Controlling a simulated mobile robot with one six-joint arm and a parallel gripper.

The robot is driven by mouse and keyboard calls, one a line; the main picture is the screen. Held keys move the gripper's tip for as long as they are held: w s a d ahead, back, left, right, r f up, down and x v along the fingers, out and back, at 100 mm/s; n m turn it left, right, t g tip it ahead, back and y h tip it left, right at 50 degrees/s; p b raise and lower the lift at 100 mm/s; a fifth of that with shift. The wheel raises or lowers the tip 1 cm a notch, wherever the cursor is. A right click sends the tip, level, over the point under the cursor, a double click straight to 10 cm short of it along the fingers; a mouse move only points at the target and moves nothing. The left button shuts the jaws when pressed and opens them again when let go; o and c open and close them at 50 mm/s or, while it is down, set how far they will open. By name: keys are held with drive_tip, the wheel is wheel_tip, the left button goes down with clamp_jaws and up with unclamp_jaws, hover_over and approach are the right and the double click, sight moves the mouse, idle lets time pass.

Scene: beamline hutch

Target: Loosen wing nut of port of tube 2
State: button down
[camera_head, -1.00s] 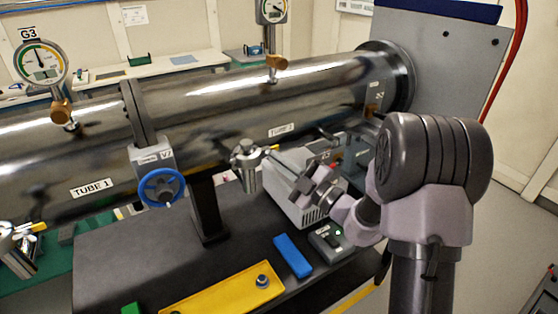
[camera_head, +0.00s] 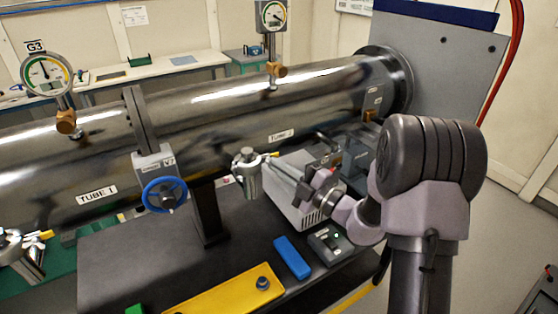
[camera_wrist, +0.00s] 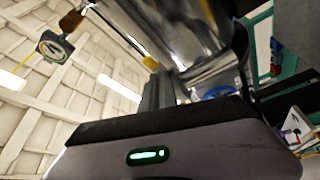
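Tube 2 (camera_head: 315,108) is the polished steel tube on the right, with a "TUBE 2" label. Its port (camera_head: 247,178) is a short metal fitting hanging below the tube near the valve. A small yellow wing nut (camera_head: 269,155) shows at the right of the port top. In the wrist view a yellow piece (camera_wrist: 150,63), apparently this wing nut, shows beyond the dark finger part. My gripper (camera_head: 286,171) reaches from the right and points at the port, close to the wing nut. I cannot tell whether they touch. The finger gap is not clear in either view.
Tube 1 (camera_head: 52,205) has a similar port (camera_head: 22,255) at left. A blue valve wheel (camera_head: 164,195) sits left of the port. A white box (camera_head: 292,200) stands behind my gripper. A yellow tray (camera_head: 225,292), blue block (camera_head: 292,257) and control box (camera_head: 330,245) lie on the bench.

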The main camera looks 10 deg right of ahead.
drive_tip(key=n+p, duration=0.1)
drive_tip(key=r+n+g+p, duration=0.1)
drive_tip(key=n+p, duration=0.1)
drive_tip(key=shift+s+a+r+n+g+h, duration=0.15)
drive_tip(key=shift+n+g+h, duration=0.15)
drive_tip(key=shift+n+h, duration=1.55)
drive_tip(key=shift+w+a+r+n+g+h, duration=0.2)
drive_tip(key=shift+n+h, duration=0.5)
drive_tip(key=shift+n, duration=2.3)
drive_tip(key=shift+s+a+r+n+g+h, duration=0.15)
drive_tip(key=shift+n+g+h, duration=0.25)
drive_tip(key=shift+n+h, duration=1.45)
drive_tip(key=shift+r+n+y, duration=0.1)
drive_tip(key=shift+n+y, duration=0.5)
drive_tip(key=shift+n, duration=0.1)
drive_tip(key=c, duration=1.6)
unclamp_jaws()
drive_tip(key=shift+b, duration=0.3)
drive_tip(key=shift+c, duration=0.2)
drive_tip(key=shift+f, duration=0.2)
